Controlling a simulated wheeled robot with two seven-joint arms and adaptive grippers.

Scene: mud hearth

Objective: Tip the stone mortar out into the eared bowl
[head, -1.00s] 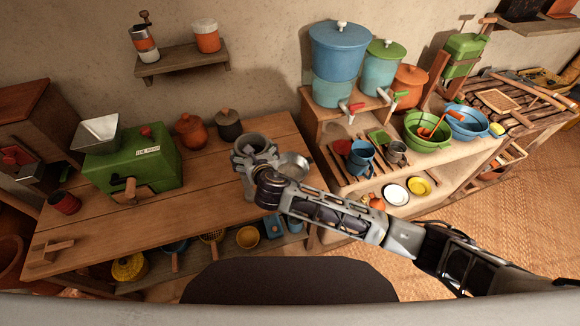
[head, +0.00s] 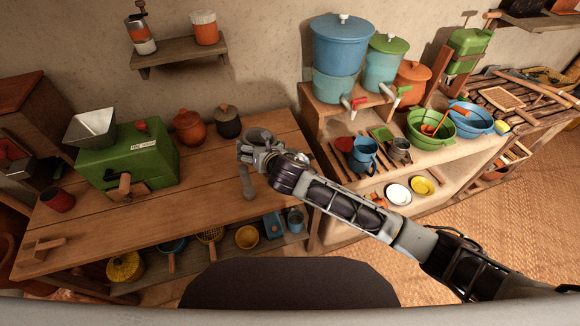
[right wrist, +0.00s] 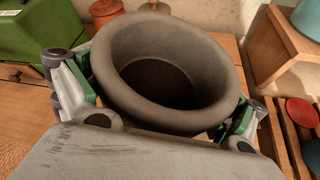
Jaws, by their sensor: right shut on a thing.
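The stone mortar (head: 259,134) is grey, with a thick round rim, above the right end of the wooden table. It fills the middle of the right wrist view (right wrist: 165,75), mouth facing the camera, with a dark brown inside; I cannot tell its contents. My right gripper (head: 250,153) is shut on the mortar, with fingers on both sides of it in the right wrist view. I cannot pick out the eared bowl now; my right arm covers the table right of the mortar. My left gripper is out of view.
A grey pestle-like piece (head: 247,182) lies on the table (head: 205,195) below the gripper. A green mill (head: 130,160) and lidded pots (head: 188,127) stand to the left. A shelf unit with blue mugs (head: 363,154) stands to the right. The table's front middle is clear.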

